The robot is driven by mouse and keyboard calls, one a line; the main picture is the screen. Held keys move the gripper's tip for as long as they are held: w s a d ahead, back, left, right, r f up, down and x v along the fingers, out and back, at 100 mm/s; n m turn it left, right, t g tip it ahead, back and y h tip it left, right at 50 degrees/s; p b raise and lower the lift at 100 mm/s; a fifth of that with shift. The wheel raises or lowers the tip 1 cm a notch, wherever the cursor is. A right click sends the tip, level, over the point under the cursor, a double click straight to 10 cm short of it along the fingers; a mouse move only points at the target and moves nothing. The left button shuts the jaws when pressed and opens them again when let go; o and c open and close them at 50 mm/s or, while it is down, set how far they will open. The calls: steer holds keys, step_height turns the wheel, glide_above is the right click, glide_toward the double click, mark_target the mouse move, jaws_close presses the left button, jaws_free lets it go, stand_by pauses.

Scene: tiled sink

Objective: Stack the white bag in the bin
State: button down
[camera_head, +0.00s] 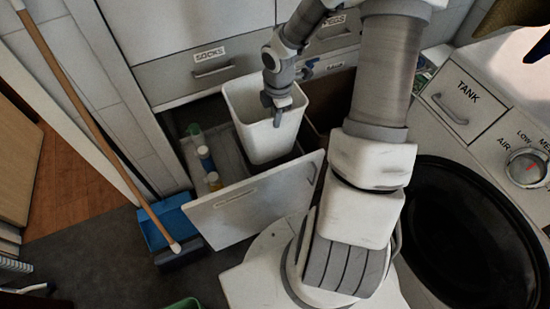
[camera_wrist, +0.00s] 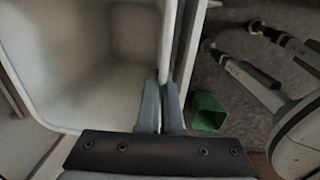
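A white open-topped bin (camera_head: 250,126) stands upright in or just above the pulled-out lower drawer; I cannot tell whether its base touches the drawer. My gripper (camera_head: 277,108) is at the bin's front rim. In the wrist view my gripper's fingers (camera_wrist: 161,98) lie on both sides of the thin bin wall, close together. The bin's inside (camera_wrist: 85,60) looks empty. A small green container (camera_wrist: 208,112) stands on the floor, and its edge shows in the head view (camera_head: 185,303). I see no white bag.
The open drawer's front panel (camera_head: 255,203) stands before the bin, with several bottles (camera_head: 206,160) inside at left. A blue dustpan (camera_head: 167,222) and a wooden broom handle (camera_head: 85,108) are at left. A washing machine with a dark round door (camera_head: 465,232) is at right.

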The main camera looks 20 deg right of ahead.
mark_target(277, 133)
step_height(277, 133, down, 17)
steer(key=b, duration=0.7)
steer(key=shift+f, duration=0.15)
steer(key=shift+f+b, duration=0.5)
steer(key=shift+f, duration=0.1)
steer(key=c, duration=1.1)
jaws_free()
steer(key=r+p, duration=0.2)
steer(key=r, duration=0.2)
steer(key=r+p, duration=0.2)
steer(key=r, duration=0.2)
steer(key=s+r+p, duration=0.1)
steer(key=r+p, duration=0.2)
steer(key=r, duration=0.2)
steer(key=shift+r, duration=0.1)
